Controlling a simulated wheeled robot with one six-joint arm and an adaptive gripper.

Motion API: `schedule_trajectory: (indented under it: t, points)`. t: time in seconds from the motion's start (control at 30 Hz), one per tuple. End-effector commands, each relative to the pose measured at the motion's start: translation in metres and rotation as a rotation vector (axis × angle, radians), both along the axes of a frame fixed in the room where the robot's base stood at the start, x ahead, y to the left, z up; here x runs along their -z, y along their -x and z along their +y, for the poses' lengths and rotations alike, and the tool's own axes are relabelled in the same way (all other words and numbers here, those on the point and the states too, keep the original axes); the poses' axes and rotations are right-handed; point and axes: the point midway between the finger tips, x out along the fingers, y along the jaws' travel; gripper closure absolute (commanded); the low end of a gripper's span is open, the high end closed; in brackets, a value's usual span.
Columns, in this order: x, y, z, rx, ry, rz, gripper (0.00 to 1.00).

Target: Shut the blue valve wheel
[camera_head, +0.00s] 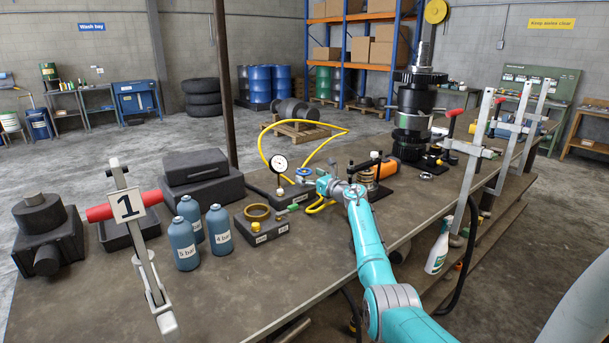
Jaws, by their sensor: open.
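The small blue valve wheel (304,171) is near the middle of the workbench, right of a round white pressure gauge (280,164). It sits on a dark base with the yellow hose close by. My teal arm reaches in from the lower right, and my gripper (319,184) is just right of and slightly below the wheel. It is open; its fingers are small here and partly lost against the fittings. I cannot tell whether they touch the wheel. The wheel's lower side is partly hidden.
A yellow hose (263,147) loops behind the gauge. Blue bottles (218,230) and a dark block with a brass ring (257,212) stand to the left. A clamp marked 1 (127,205) rises at the front left. An orange cylinder (382,168) lies to the right. Bare bench (230,290) is in front.

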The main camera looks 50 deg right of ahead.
Motion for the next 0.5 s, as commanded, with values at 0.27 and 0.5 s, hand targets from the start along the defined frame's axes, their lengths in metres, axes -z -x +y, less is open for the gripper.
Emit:
schedule_trajectory:
  t: [0.27, 0.5]
  points:
    - [-0.001, -0.021, -0.004, -0.001, -0.001, 0.000, 0.09]
    - [0.000, -0.027, -0.005, 0.000, 0.000, -0.001, 0.09]
